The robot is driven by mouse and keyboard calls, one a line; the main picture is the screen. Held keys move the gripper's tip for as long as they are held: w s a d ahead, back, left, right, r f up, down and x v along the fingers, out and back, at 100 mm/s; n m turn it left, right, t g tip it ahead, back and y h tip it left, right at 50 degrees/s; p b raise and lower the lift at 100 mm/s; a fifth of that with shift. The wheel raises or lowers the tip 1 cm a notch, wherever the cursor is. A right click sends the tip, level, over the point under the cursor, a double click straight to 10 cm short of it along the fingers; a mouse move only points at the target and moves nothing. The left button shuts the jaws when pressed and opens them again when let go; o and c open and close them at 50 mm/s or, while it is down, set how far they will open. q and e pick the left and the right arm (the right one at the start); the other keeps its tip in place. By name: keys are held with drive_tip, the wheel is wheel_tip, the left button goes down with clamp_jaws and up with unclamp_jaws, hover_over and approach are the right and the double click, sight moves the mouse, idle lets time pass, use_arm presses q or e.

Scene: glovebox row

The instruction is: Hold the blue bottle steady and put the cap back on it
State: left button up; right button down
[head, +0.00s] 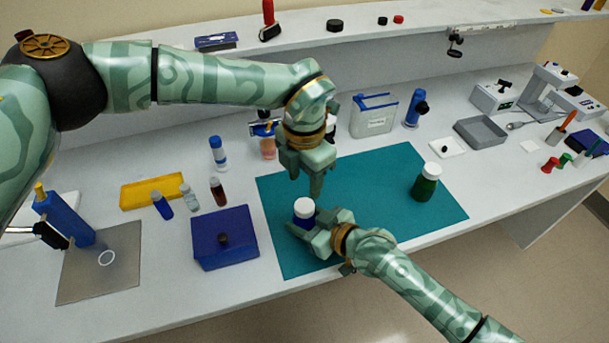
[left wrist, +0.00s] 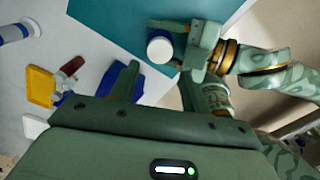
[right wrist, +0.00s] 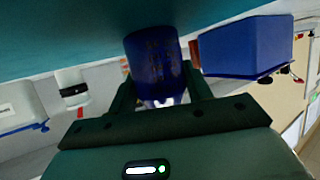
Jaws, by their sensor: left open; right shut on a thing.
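The blue bottle (head: 299,222) stands upright on the teal mat (head: 365,215), near its left edge. A white cap (head: 304,207) sits on top of it; how tightly it is seated I cannot tell. My right gripper (head: 318,233) is shut around the bottle's body from the front right. The bottle (right wrist: 158,55) shows between its fingers in the right wrist view. My left gripper (head: 305,185) is open and empty, fingers pointing down, just above the cap. In the left wrist view the cap (left wrist: 160,49) lies beyond the open fingertips.
A green bottle with a white cap (head: 425,182) stands on the mat's right side. A blue box (head: 225,237) is left of the mat. Small vials (head: 190,197) and a yellow tray (head: 150,191) stand farther left. The mat's middle is clear.

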sight(305, 205)
use_arm(q)
drive_tip(key=shift+f, duration=4)
drive_tip(key=c, duration=0.8)
drive_tip(key=shift+m, duration=1)
drive_tip(key=o, duration=1.1)
drive_tip(key=shift+o, duration=0.2)
drive_tip(key=shift+s, duration=0.1)
